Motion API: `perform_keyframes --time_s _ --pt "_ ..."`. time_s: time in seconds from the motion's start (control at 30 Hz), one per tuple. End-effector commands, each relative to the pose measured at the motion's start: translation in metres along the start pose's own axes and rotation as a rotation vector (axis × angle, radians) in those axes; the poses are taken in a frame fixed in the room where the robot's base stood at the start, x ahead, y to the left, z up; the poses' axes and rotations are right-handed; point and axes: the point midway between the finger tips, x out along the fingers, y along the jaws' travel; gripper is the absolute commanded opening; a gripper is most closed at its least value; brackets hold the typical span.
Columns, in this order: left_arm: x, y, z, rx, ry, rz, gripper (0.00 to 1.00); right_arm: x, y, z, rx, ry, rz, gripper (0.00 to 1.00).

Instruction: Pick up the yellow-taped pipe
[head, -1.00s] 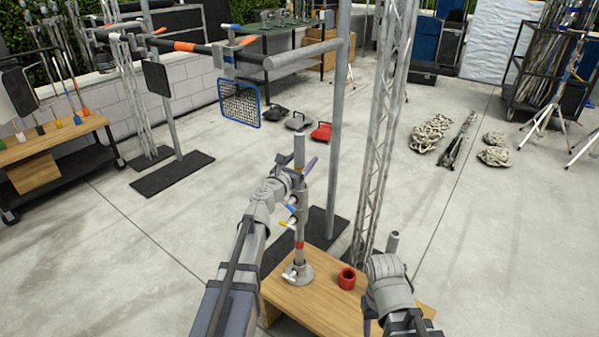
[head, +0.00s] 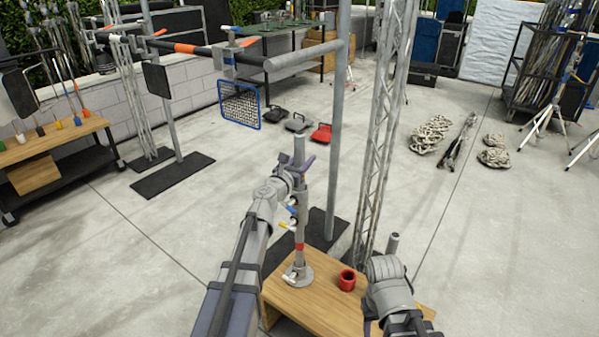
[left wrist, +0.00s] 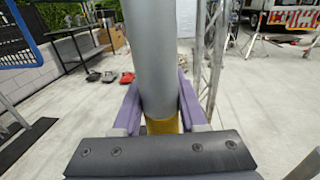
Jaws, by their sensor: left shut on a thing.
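The grey yellow-taped pipe (left wrist: 152,60) runs upright through the left wrist view, with its yellow tape band (left wrist: 162,126) low between the jaws. My left gripper (left wrist: 160,105) is shut around the pipe just above the tape, with a purple finger on each side. In the head view, the left gripper (head: 300,167) holds the upper pipe (head: 299,148) at the top of an upright stand (head: 300,230). The tape is hidden there. My right gripper (head: 368,326) is low at the right, its jaws mostly hidden by its own wrist.
The stand's round base rests on a wooden table (head: 312,302), beside a red cup-like ring (head: 347,279). A short grey post (head: 393,244) rises behind my right wrist. A lattice truss (head: 385,130) and a tall grey post (head: 338,140) stand close behind. Open floor lies left.

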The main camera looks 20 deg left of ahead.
Motion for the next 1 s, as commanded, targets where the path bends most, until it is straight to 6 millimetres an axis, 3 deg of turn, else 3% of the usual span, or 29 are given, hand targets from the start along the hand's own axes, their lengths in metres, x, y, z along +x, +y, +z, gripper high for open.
perform_keyframes --time_s 0.63,1.0 --pt "0.0 0.0 0.006 0.0 0.0 0.0 0.0 -0.006 0.001 0.0 0.0 0.0 0.0 0.5" --pt "0.0 0.0 0.05 0.0 0.0 0.0 0.0 -0.049 0.005 0.003 0.0 0.0 0.0 0.5"
